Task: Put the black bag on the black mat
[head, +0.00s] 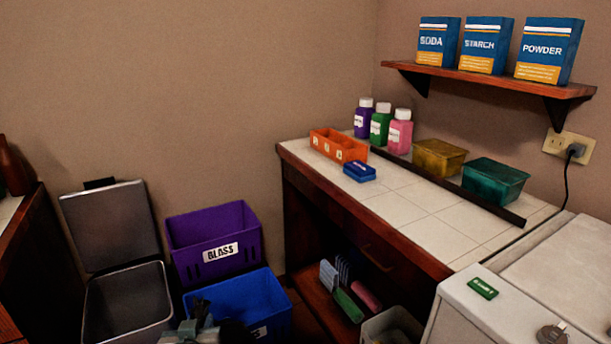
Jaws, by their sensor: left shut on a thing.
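My left gripper (203,322) shows at the bottom edge, in front of the blue bin. I see no black mat in this view. My right gripper is not in view.
A blue bin (258,292), a purple bin (186,230) marked GLASS and an open grey bin (155,290) stand on the floor. The tiled counter (412,196) holds bottles, an orange tray (338,146) and tubs. A white appliance (460,305) stands at right.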

